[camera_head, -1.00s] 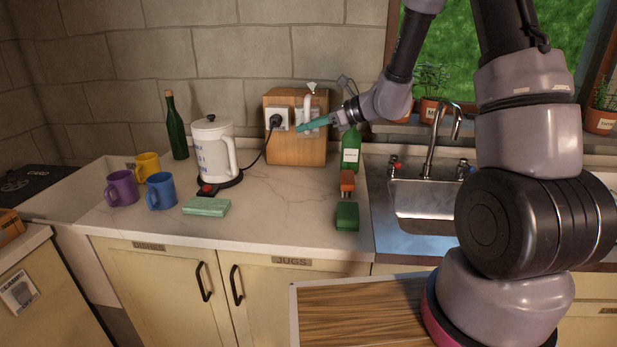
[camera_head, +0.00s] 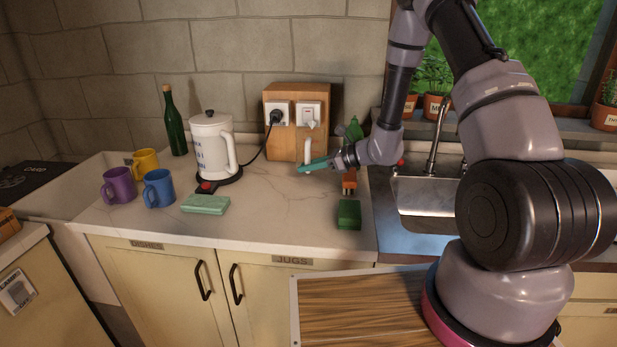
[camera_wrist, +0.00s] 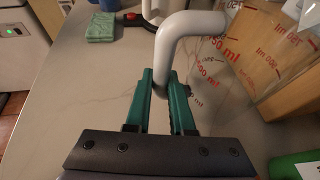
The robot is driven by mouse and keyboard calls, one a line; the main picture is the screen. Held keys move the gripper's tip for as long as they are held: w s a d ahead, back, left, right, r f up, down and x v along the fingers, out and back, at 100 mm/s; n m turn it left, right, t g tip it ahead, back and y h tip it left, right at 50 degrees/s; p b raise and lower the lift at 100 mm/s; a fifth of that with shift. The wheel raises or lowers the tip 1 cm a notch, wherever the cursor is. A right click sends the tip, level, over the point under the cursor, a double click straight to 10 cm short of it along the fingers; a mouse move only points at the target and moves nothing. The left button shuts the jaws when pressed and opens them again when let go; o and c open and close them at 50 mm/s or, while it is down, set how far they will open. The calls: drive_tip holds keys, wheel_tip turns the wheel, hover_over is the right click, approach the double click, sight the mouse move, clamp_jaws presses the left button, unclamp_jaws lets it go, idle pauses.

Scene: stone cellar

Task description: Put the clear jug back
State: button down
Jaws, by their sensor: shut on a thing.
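The clear jug has a see-through body with red ml markings, at the right of the wrist view (camera_wrist: 262,62). Its white handle shows in the head view (camera_head: 308,150), while its clear body is hard to make out there. My gripper (camera_wrist: 163,90) is shut on the lower part of the handle. In the head view my gripper's teal fingers (camera_head: 314,166) are just over the worktop, in front of the wooden socket block. I cannot tell whether the jug's base touches the worktop. The cupboard door labelled JUGS (camera_head: 292,261) is shut below.
Purple (camera_head: 118,187), yellow (camera_head: 147,162) and blue (camera_head: 159,190) mugs are farther left. The worktop's middle is clear.

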sight(308, 173)
drive_tip(key=shift+f, duration=1.7)
drive_tip(key=shift+f, duration=0.15)
drive_tip(key=c, duration=0.8)
unclamp_jaws()
